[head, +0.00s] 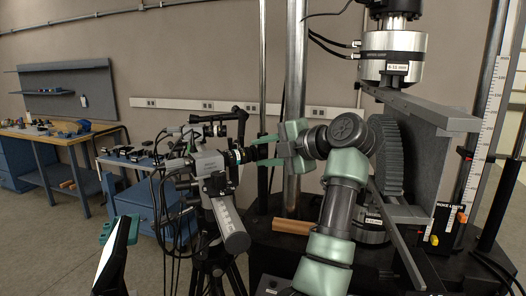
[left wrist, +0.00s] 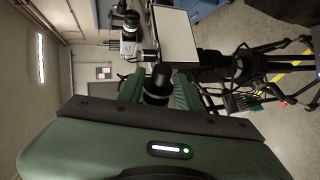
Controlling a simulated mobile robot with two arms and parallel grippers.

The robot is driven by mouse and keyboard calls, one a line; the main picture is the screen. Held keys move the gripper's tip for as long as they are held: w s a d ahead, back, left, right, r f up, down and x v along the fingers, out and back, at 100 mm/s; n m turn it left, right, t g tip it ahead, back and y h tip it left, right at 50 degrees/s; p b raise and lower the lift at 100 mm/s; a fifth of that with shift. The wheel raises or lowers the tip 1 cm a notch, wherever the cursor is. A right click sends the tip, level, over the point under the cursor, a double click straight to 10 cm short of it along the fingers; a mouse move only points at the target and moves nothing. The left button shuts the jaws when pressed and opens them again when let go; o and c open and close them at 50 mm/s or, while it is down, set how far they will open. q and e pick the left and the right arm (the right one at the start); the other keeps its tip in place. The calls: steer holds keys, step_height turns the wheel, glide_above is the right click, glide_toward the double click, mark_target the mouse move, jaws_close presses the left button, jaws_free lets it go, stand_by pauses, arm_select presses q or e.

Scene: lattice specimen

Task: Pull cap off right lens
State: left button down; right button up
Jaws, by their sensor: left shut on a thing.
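A grey camera (head: 208,170) stands on a black tripod left of centre in the head view, its black lens (head: 233,157) pointing right. My left gripper (head: 266,151) reaches this lens from the right, one green finger above and one below its front end. In the left wrist view, my left gripper (left wrist: 157,92) is shut on the dark round lens cap (left wrist: 155,98). The cap looks in line with the lens and close to it; I cannot tell whether they touch. A second camera with a dark lens (left wrist: 131,20) shows in the left wrist view. My right gripper is not in view.
A testing machine with a grey toothed specimen (head: 386,155) and steel columns stands close on the right. Cables hang around the tripod. A blue cart (head: 150,212) stands behind it, and a workbench (head: 62,136) is at the far left.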

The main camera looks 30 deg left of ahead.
arm_select(q)
steer(key=w+p, duration=0.1)
steer(key=w+d+p, duration=0.1)
steer(key=w+p, duration=0.1)
steer(key=shift+w+d, duration=0.15)
steer(key=shift+d, duration=0.2)
